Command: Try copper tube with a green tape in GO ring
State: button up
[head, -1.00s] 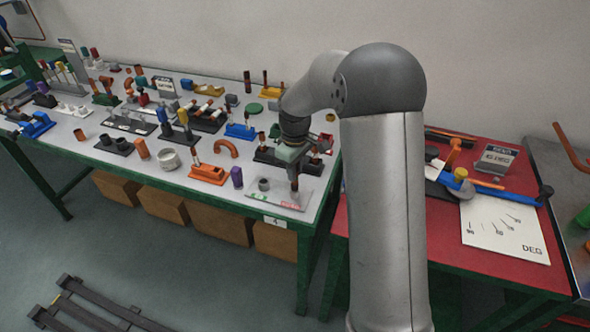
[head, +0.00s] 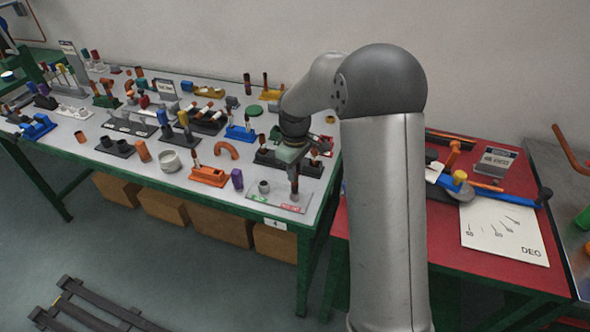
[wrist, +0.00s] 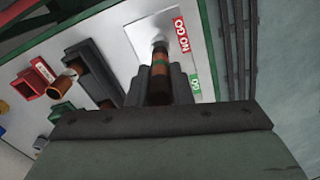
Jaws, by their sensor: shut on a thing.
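My gripper (head: 293,168) is shut on the copper tube and holds it upright over the gauge plate (head: 274,201). In the wrist view the brown copper tube (wrist: 158,85), with a green band, stands between the two fingers (wrist: 156,93). Its far end lines up with a grey ring (wrist: 160,46) beside the red NO GO label (wrist: 183,36). Whether it has entered that ring I cannot tell. The other grey ring (head: 264,186), on the GO side, stands clear to the left in the head view. The green GO label (wrist: 195,86) shows in the wrist view.
A purple piece (head: 237,179) and an orange holder (head: 209,176) stand left of the plate. A dark holder (head: 272,158) is close behind it. The crowded grey table ends just in front of the plate. A red table (head: 398,211) is at the right.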

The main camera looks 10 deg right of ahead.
jog(key=shift+f, duration=0.15)
jog(key=shift+f+b, duration=0.5)
jog(key=shift+r, duration=0.15)
dwell(0.4)
jog(key=shift+r+p, duration=0.5)
jog(key=shift+r, duration=0.1)
jog(key=shift+r+p, duration=1.4)
jog(key=shift+r, duration=0.55)
jog(key=shift+a, duration=0.1)
